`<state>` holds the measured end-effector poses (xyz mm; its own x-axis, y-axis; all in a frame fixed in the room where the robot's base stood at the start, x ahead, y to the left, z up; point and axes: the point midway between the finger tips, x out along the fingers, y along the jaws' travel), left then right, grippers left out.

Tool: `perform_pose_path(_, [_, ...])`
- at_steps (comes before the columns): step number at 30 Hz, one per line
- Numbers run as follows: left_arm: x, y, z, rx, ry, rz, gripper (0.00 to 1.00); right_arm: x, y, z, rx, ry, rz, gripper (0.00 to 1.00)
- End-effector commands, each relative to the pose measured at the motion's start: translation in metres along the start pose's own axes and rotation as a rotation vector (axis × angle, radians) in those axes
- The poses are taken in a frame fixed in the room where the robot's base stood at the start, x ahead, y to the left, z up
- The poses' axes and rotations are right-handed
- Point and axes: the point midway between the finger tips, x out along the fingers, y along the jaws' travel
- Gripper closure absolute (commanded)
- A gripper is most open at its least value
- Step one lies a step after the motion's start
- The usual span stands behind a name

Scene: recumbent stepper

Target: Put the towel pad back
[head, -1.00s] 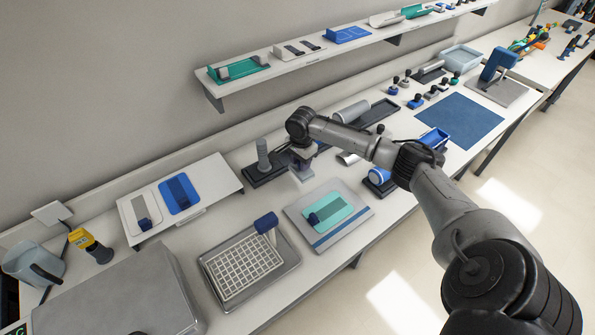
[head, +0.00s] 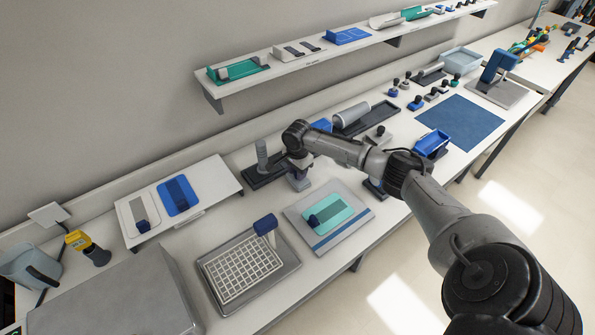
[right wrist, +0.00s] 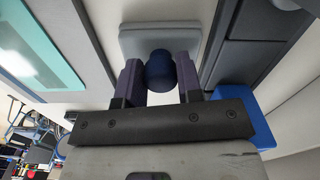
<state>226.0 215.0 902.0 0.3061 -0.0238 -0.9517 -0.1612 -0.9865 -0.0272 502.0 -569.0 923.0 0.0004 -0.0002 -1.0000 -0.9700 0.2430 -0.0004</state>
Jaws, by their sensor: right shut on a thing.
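A light grey pad (right wrist: 172,38) with a dark blue round knob (right wrist: 160,70) shows in the right wrist view; it seems to be the towel pad. My right gripper (right wrist: 158,82) is shut on that knob, one finger on each side. In the head view the right gripper (head: 298,168) is over the middle of the bench, with the grey pad (head: 299,184) below it. Whether the pad touches the bench is unclear. A teal pad with a dark blue knob (head: 331,214) lies on a grey tray nearby. My left gripper is not in view.
A black stand with a grey post (head: 263,165) is close left of the gripper. A black tray (head: 380,113) with a grey roller (head: 352,114) lies behind my arm. A gridded tray (head: 243,275) lies at front left. A wall shelf (head: 300,62) runs above.

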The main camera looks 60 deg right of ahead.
Motion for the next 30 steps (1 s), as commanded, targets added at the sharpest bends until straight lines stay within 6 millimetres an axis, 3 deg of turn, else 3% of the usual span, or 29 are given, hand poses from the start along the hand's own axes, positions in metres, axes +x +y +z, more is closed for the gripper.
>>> perform_pose_path(2, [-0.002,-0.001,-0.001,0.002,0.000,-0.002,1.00,0.002,0.000,0.001,0.000,-0.001,0.001,0.86])
perform_pose_path(3, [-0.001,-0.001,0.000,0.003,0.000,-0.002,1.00,0.002,0.000,0.001,-0.001,-0.001,0.000,0.63])
perform_pose_path(10, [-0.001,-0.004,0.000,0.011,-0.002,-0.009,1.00,0.002,0.000,0.000,0.000,0.000,0.001,0.41])
perform_pose_path(19, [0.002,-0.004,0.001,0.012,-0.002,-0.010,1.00,0.000,0.000,0.000,0.000,0.001,0.000,0.41])
perform_pose_path(30, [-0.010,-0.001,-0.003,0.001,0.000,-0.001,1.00,-0.062,0.000,0.000,0.000,0.000,-0.001,0.41])
